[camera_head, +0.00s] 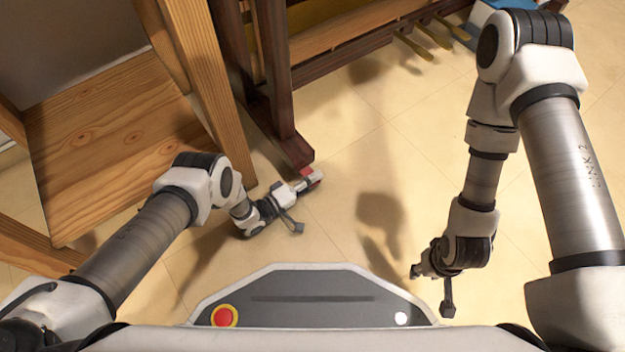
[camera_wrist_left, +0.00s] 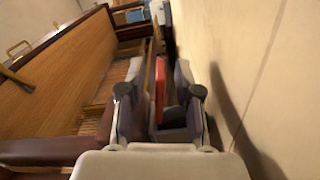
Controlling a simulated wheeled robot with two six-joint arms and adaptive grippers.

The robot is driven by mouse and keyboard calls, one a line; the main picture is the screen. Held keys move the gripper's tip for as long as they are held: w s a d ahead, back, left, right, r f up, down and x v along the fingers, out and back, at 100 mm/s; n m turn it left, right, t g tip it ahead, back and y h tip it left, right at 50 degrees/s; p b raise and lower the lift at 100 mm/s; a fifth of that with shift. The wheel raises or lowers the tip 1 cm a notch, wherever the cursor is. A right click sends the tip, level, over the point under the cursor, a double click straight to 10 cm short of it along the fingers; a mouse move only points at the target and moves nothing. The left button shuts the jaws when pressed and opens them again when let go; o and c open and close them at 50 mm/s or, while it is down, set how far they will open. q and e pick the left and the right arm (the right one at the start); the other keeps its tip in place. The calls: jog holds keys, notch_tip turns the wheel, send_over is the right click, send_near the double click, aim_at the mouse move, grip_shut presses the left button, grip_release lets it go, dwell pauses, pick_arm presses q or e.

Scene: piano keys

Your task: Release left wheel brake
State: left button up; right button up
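The left wheel brake is a small red piece (camera_head: 306,171) at the foot of the piano's dark brown leg (camera_head: 290,145), low over the floor. My left gripper (camera_head: 315,181) is down at floor level right at it. In the left wrist view the red brake (camera_wrist_left: 160,90) lies between the two spread fingers of my left gripper (camera_wrist_left: 158,92), and they look open, with a gap at least on one side. Whether a finger touches it I cannot tell. The wheel itself is hidden. My right gripper (camera_head: 418,271) hangs low over bare floor, away from the piano; its fingers are too small to read.
A light wooden chair or bench (camera_head: 115,135) stands at left, close to my left arm. Brass pedals (camera_head: 414,46) stick out under the piano at the top. A blue object (camera_head: 485,20) is at the top right. The tiled floor (camera_head: 350,150) between my arms is clear.

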pick_arm(q)
grip_shut()
jog(key=shift+r, duration=0.1)
jog(key=shift+r+n+b, duration=0.35)
jog(key=shift+n+b, duration=0.05)
jog(key=shift+n, duration=0.9)
jog(key=shift+w+a+r+n+b, duration=0.1)
jog(key=shift+r+n, duration=0.2)
jog(key=shift+n, duration=0.45)
jog(key=shift+s+d+r+n+b, duration=0.1)
jog(key=shift+r+n, duration=0.15)
jog(key=shift+n, duration=0.55)
jog(key=shift+w+a+r+n+b, duration=0.1)
jog(key=shift+r+n, duration=0.2)
jog(key=shift+n, duration=0.45)
grip_release()
